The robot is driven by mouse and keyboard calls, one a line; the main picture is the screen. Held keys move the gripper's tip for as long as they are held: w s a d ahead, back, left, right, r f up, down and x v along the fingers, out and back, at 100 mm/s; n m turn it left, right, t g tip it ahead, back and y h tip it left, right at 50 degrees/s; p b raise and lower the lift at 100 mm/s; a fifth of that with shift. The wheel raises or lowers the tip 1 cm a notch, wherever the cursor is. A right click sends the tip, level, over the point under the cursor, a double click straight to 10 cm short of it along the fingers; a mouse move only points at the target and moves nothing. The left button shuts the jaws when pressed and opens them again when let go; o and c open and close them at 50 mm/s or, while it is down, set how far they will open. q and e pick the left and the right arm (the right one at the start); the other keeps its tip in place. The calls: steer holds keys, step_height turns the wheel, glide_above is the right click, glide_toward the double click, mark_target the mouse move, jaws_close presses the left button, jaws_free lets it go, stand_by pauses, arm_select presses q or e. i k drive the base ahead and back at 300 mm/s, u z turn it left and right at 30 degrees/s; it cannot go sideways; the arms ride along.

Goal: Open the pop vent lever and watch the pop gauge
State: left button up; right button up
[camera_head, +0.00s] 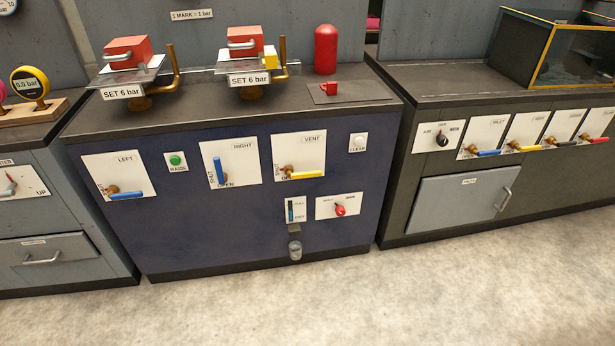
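On the dark blue cabinet front, a plate marked VENT (299,157) carries a yellow lever (305,175). The lever lies roughly level, pointing right, along the lower side by the word OPEN. SHUT is printed up the plate's left side. A yellow-rimmed gauge (30,80) on a wooden stand at the far left reads about 0.0 bar. No gauge labelled pop is legible, so I cannot tell whether this is the pop gauge. Neither of my grippers is in view.
The LEFT blue lever (126,195) lies level; the RIGHT blue lever (218,170) stands upright. Two red blocks (127,48) (244,40) sit on top beside a red cylinder (326,49). The right cabinet has several levers, including a yellow one (530,149). The floor (330,300) is clear.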

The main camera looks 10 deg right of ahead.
mark_target(288, 170)
steer(key=u, duration=0.25)
steer(key=i, duration=0.9)
steer(key=u, duration=0.2)
